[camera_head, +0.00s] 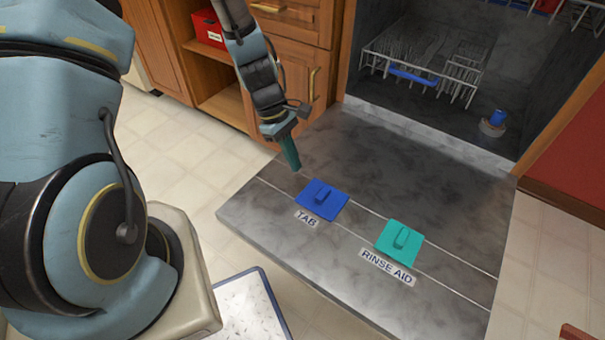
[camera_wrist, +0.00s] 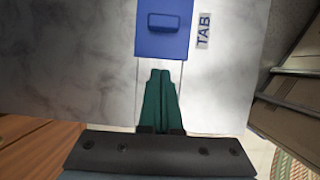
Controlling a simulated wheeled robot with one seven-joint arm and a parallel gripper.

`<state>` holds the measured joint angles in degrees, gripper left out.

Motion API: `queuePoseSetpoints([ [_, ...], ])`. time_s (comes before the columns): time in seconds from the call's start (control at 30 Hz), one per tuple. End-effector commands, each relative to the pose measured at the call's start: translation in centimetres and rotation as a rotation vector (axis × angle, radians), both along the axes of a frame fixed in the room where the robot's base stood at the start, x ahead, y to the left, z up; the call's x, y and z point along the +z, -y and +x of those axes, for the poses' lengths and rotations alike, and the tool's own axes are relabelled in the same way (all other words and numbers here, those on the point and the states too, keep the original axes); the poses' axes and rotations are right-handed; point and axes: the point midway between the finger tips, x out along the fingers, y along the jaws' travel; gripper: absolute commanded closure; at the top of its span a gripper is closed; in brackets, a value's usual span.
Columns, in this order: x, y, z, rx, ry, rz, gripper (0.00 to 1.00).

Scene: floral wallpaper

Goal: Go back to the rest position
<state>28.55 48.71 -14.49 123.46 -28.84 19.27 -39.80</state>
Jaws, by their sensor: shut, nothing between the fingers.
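My gripper (camera_head: 291,154) is shut and empty, its green fingers pressed together. In the head view it is above the left edge of the open dishwasher door (camera_head: 262,210), just left of the blue TAB cover (camera_head: 322,199). In the wrist view the shut fingers (camera_wrist: 161,85) point toward the blue TAB cover (camera_wrist: 164,28) along the light slide track. A gap shows between the fingertips and the cover. The teal RINSE AID cover (camera_head: 399,242) lies farther right on the door. Both covers sit flat over their slots.
The dishwasher holds a grey wire rack (camera_head: 420,70) and a blue-topped part (camera_head: 497,119) on its floor. Wooden cabinets (camera_head: 290,45) stand behind my arm, with a red box (camera_head: 209,28) on a shelf. A white speckled mat (camera_head: 247,310) lies on the floor in front.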

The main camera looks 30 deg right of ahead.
Motion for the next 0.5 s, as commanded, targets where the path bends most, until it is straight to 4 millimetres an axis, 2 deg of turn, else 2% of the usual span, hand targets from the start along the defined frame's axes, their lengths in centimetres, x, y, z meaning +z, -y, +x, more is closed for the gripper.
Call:
queuePoseSetpoints([
  [0.03,1.1,-0.2,0.5,0.001,0.004,-0.002,1.0],
  [0.2,3.4,-0.7,1.3,0.001,0.003,-0.001,1.0],
  [0.5,4.6,-0.9,1.7,-0.001,0.001,0.0,1.0],
])
